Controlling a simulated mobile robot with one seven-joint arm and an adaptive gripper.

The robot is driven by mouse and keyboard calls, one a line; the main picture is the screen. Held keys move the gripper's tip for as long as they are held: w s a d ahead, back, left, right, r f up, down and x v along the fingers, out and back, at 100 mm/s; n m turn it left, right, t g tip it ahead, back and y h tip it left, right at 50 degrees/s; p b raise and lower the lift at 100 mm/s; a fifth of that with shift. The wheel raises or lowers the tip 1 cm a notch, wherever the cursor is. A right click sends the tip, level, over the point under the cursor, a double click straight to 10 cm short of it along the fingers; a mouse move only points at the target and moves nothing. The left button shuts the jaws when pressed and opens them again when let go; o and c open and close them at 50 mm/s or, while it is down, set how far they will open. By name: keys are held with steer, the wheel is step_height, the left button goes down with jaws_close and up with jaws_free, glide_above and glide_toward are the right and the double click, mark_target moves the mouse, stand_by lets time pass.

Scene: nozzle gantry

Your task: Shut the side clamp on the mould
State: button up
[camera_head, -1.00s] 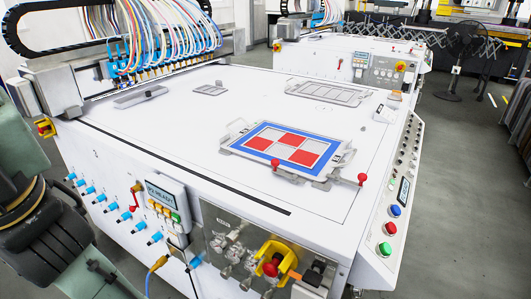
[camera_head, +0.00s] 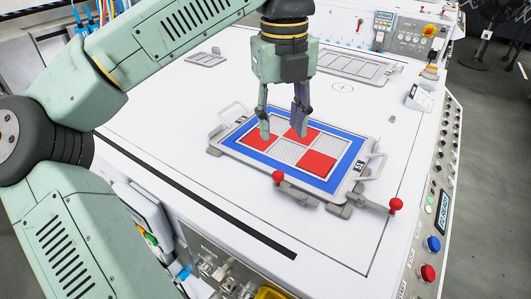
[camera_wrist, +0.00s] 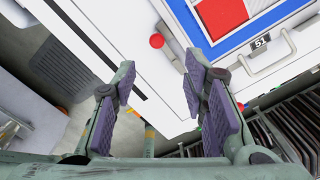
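The mould (camera_head: 240,155) lies flat on the white table, with a blue border around red and grey squares. A clamp with a red knob (camera_head: 278,177) is at its front edge. Another clamp with a red knob (camera_head: 396,205) is at its right corner, its lever sticking out to the right, away from the mould. My gripper (camera_head: 283,122) is open and empty, seen over the mould in the head view. In the wrist view my gripper (camera_wrist: 165,103) has its pads well apart; the mould's blue edge (camera_wrist: 222,47) and the front red knob (camera_wrist: 157,41) lie beyond them.
The mould has metal handles (camera_head: 376,165) at its ends. An empty frame (camera_head: 352,67) lies farther back. A control panel with a red button (camera_head: 428,273) and a blue button (camera_head: 433,243) runs along the right edge. The table around the mould is mostly clear.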

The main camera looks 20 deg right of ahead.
mark_target(278, 173)
step_height(278, 173, down, 11)
steer(key=shift+a+r+p, duration=0.1)
steer(key=shift+a+p, duration=0.05)
steer(key=shift+p, duration=0.65)
jaws_close()
stand_by(0.5)
